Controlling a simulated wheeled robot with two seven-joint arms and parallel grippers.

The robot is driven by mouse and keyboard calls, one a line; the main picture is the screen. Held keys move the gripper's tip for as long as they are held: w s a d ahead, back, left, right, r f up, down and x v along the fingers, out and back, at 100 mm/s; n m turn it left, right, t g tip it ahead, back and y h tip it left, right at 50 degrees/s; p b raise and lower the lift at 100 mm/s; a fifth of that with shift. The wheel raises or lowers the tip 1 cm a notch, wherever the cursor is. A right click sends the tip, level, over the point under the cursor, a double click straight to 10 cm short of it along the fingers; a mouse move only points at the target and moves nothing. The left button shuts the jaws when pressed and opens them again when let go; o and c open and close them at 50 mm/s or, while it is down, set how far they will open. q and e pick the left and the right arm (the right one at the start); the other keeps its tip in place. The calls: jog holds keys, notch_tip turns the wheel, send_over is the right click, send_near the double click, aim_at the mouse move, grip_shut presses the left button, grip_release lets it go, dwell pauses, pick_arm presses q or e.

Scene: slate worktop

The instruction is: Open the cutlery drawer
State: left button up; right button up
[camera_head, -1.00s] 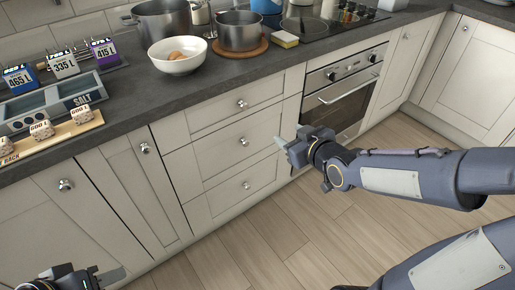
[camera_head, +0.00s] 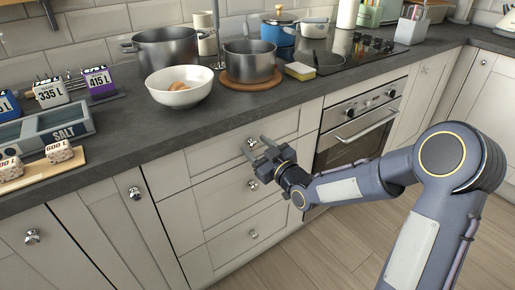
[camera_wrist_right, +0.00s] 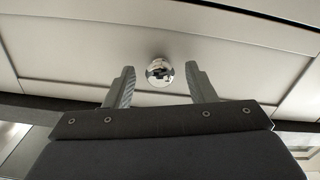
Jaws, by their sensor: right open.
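A stack of three white drawers sits under the worktop, each with a round metal knob. The top drawer (camera_head: 215,162) is shut, and so are the two below it. Its knob (camera_head: 251,143) shows near the tips of my right gripper (camera_head: 258,147). In the right wrist view the knob (camera_wrist_right: 160,71) lies between the two fingers of the right gripper (camera_wrist_right: 160,86), which are open and apart from it on both sides. Whether the fingertips reach past the knob in depth is hard to tell. My left gripper is not in view.
The oven (camera_head: 357,122) with its bar handle stands right of the drawers. On the slate worktop (camera_head: 120,130) are a white bowl (camera_head: 179,94), pots (camera_head: 250,62), a sponge (camera_head: 300,71) and a salt tray (camera_head: 62,124). The floor in front is clear.

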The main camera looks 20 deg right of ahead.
grip_shut()
dwell(0.4)
